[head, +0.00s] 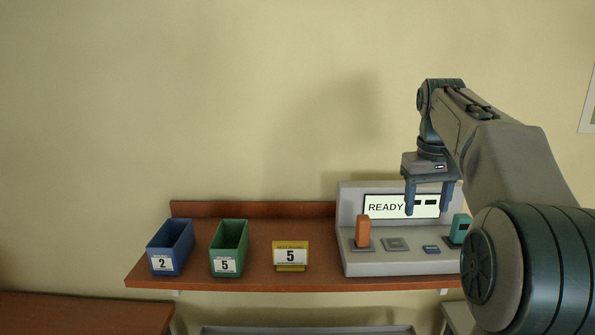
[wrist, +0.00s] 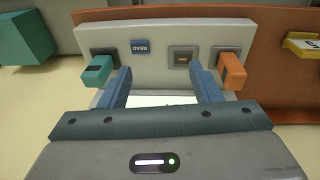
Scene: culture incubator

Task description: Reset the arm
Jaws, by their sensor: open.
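My gripper (head: 427,208) is open and empty, pointing down in front of the grey machine's screen in the head view. Its two blue fingers also show in the wrist view (wrist: 158,85), spread apart with nothing between them. The grey machine (head: 350,215) stands at the right end of the shelf. Its screen (head: 384,207) reads "READY" and is partly covered by my gripper. An orange block (head: 363,231) stands upright on the machine's left pad, and a teal block (head: 461,228) stands at its right. A blue button marked "READ" (wrist: 141,47) and a grey square pad (wrist: 182,59) lie between them.
A blue bin (head: 170,246) labelled 2 and a green bin (head: 229,248) labelled 5 stand on the left of the brown shelf (head: 200,283). A yellow sign (head: 290,255) showing 5 stands right of them. The wall above is clear.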

